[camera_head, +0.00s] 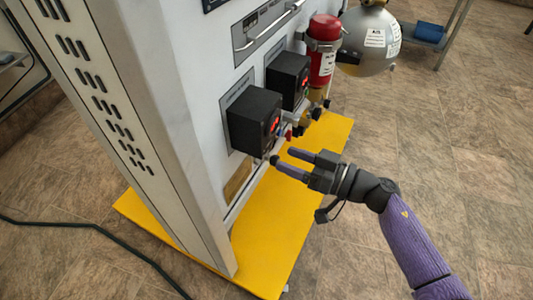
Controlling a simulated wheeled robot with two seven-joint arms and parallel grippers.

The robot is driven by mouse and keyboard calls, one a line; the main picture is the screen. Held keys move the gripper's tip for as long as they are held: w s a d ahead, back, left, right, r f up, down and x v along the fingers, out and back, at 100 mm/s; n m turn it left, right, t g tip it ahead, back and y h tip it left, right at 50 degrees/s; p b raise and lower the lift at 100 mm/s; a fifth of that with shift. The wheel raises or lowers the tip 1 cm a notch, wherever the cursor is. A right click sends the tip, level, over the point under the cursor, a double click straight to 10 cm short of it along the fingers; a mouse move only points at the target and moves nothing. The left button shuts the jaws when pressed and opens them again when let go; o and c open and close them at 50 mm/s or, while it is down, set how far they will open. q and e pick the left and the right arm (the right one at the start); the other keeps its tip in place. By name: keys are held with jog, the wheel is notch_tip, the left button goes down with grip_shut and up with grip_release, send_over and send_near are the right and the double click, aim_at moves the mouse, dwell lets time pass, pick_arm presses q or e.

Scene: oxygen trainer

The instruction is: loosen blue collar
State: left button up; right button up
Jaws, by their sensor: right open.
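My right gripper (283,157) comes in from the lower right on a purple arm. Its two dark fingers are apart, with nothing visible between them. The fingertips point left at the small fittings under the nearer black box (254,122) on the panel. A small red fitting (288,134) shows just above the fingertips. I cannot make out a blue collar for certain; it may be too small or hidden by the fingers or the box. My left gripper is not in view.
The white cabinet (160,90) stands on a yellow base plate (265,255). A second black box (287,78), a red cylinder (323,55) and a silver sphere (368,40) lie farther along. A dark cable (95,226) crosses the tiled floor. The floor at right is mostly clear.

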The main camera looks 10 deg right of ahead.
jog(key=b+x, duration=0.1)
jog(key=x, duration=0.3)
jog(key=shift+w+a, duration=0.1)
jog(key=shift+a, duration=0.1)
grip_shut()
